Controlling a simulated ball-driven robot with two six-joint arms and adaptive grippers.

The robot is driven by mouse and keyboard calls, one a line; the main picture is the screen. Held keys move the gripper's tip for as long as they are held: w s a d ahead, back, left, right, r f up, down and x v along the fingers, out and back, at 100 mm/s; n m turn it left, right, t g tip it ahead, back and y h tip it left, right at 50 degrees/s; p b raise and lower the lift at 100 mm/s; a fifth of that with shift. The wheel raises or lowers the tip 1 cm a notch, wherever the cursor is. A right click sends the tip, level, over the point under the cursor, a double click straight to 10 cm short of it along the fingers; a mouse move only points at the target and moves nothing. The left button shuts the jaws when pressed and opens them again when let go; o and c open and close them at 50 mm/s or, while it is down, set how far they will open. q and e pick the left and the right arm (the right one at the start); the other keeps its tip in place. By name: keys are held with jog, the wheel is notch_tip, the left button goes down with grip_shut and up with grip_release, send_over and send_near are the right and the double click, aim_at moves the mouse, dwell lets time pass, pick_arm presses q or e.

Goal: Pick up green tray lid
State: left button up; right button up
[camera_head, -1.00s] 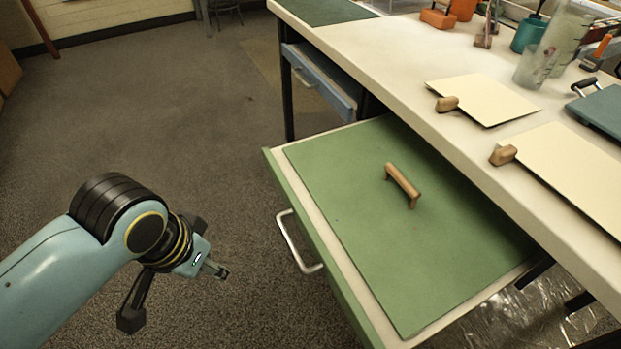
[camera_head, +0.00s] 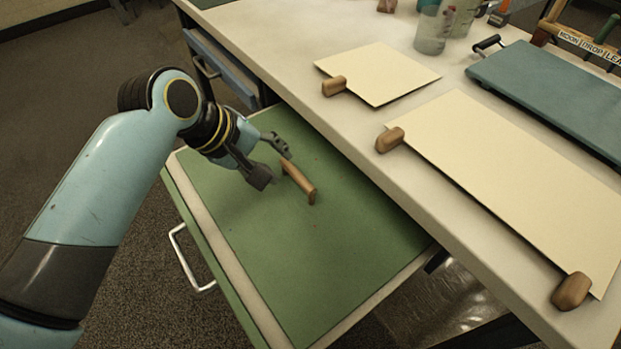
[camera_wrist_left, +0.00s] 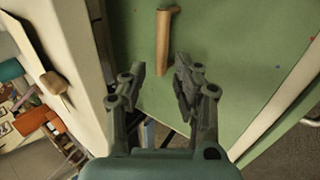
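The green tray lid (camera_head: 290,245) lies flat over the pulled-out drawer tray below the table edge. A wooden bar handle (camera_head: 298,182) stands on it. The lid (camera_wrist_left: 235,50) fills much of that view. I cannot tell the exact height of the fingers above it. My right gripper is not in view.
The cream table (camera_head: 330,110) overhangs the drawer on the right. Cream sheets with wooden knobs (camera_head: 380,72) (camera_head: 510,185) and a teal tray lid (camera_head: 550,90) lie on it. A metal drawer pull (camera_head: 188,262) sticks out at the left. A blue drawer (camera_head: 222,70) is beyond.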

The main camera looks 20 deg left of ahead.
aim_at(295, 176)
pick_arm(q)
jog(key=b+x, duration=0.1)
jog(key=x, duration=0.3)
jog(key=shift+f, duration=0.4)
jog(key=b+x, duration=0.2)
jog(key=x, duration=0.2)
jog(key=shift+w+d+f, duration=0.1)
jog(key=shift+f, duration=0.25)
jog(key=shift+w+f+b, duration=0.1)
jog(key=shift+w+b, duration=0.05)
jog(key=shift+b, duration=0.15)
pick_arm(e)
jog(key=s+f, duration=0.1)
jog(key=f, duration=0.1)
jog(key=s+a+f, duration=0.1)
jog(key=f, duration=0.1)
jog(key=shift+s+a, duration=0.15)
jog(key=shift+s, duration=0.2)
pick_arm(q)
grip_shut()
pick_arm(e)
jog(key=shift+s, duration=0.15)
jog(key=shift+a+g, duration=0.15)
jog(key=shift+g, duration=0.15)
